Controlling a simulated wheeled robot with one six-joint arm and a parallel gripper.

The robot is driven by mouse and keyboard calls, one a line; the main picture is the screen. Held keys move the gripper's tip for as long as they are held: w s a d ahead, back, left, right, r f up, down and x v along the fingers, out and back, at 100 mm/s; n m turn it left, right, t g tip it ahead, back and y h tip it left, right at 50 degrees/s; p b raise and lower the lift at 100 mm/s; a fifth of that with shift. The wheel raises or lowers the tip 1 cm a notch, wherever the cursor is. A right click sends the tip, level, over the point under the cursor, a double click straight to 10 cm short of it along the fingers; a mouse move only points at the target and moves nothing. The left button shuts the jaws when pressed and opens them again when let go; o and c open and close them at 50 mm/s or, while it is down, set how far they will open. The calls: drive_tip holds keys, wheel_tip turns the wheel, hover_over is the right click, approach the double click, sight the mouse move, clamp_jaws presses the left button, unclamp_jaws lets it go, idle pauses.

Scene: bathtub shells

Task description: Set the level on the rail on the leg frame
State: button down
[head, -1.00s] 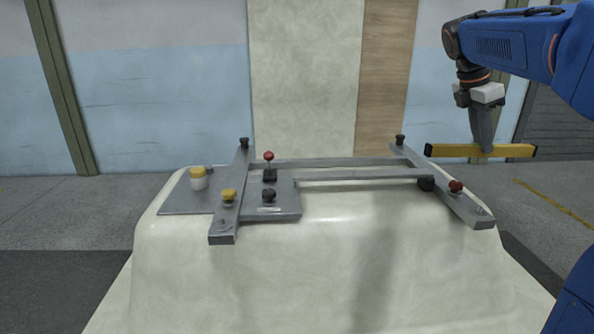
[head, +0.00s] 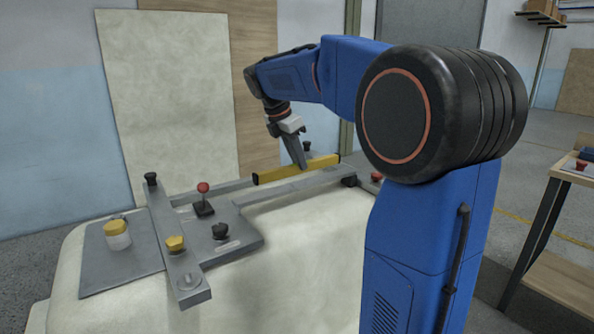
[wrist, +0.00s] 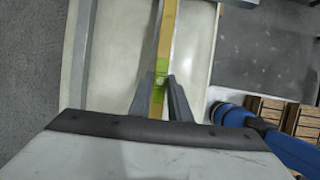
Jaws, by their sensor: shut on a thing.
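The level, a yellow bar with dark ends (head: 275,175), is held in my gripper (head: 302,162). In the wrist view it runs lengthwise between the two fingers (wrist: 160,98), and its green vial part (wrist: 161,68) shows there. The leg frame (head: 160,225) is a grey metal frame lying on the upturned cream shell. The level lies along the frame's long rails in the head view, over or beside the far rail (head: 233,186). I cannot tell whether it touches the rail. In the wrist view a grey rail (wrist: 78,45) shows to its left.
A wooden table (head: 562,200) stands at the right. My arm hides the frame's right end.

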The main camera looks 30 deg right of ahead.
sight(298, 173)
wheel_tip(298, 173, down, 3)
drive_tip(key=shift+f, duration=0.15)
drive_tip(key=c, duration=1.6)
unclamp_jaws()
drive_tip(key=shift+c, duration=0.2)
drive_tip(key=v, duration=1.2)
drive_tip(key=shift+d, duration=0.15)
drive_tip(key=shift+s, duration=0.1)
